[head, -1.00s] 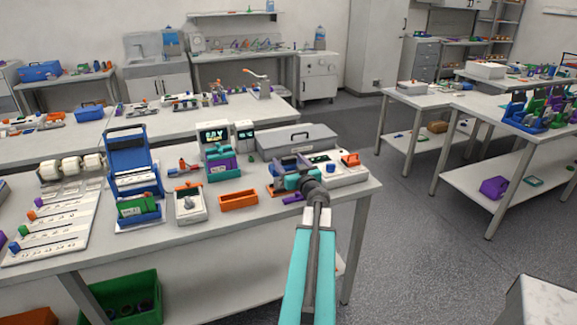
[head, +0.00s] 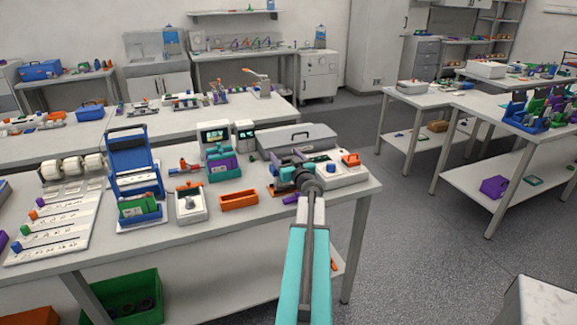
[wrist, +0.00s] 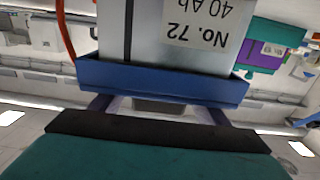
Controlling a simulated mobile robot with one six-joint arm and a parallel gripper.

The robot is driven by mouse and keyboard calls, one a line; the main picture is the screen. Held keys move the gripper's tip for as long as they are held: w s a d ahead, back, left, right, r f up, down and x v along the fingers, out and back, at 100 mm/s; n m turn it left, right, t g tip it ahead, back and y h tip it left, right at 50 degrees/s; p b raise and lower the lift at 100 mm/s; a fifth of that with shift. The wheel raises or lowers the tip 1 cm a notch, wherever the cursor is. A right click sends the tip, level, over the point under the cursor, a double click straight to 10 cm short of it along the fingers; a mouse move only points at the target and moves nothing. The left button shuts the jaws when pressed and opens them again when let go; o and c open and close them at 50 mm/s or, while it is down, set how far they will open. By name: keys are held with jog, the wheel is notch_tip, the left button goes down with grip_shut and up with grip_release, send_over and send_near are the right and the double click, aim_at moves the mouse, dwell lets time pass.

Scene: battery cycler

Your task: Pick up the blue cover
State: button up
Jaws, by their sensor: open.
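The blue cover (wrist: 163,82) is a wide blue piece across the wrist view, against the top end of a silver cell (wrist: 150,40) labelled No. 72, 40 Ah. That picture is upside down: the lettering is inverted and ceiling lights are at the bottom. My gripper (head: 287,177) is at the right part of the bench, close to a small cell fixture that it partly hides. In the wrist view, the teal and black part of my gripper (wrist: 160,128) is near the cover, with a gap between them. It is open and holds nothing. The cover is hard to make out in the head view.
A white unit with an orange part (head: 350,160) is right of my gripper, and a grey case (head: 300,137) is behind. An orange tray (head: 239,201) and a purple-green device (head: 222,168) are left. A blue open-lidded box (head: 130,175) stands further left. A red cable (wrist: 66,30) runs beside the cell.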

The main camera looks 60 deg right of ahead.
jog(key=c, duration=1.2)
jog(key=shift+r, duration=0.1)
jog(key=s+a+r, duration=0.1)
jog(key=s+a, duration=0.1)
jog(key=s, duration=0.1)
jog(key=s+a+r+p, duration=0.1)
jog(key=s+a+r, duration=0.1)
jog(key=s+a, duration=0.1)
jog(key=s+a+r+p, duration=0.1)
jog(key=s+a+r, duration=0.1)
jog(key=s, duration=0.3)
jog(key=shift+s+a, duration=0.15)
jog(key=shift+a, duration=0.1)
jog(key=shift+s+a+p, duration=0.1)
jog(key=shift+p, duration=1.15)
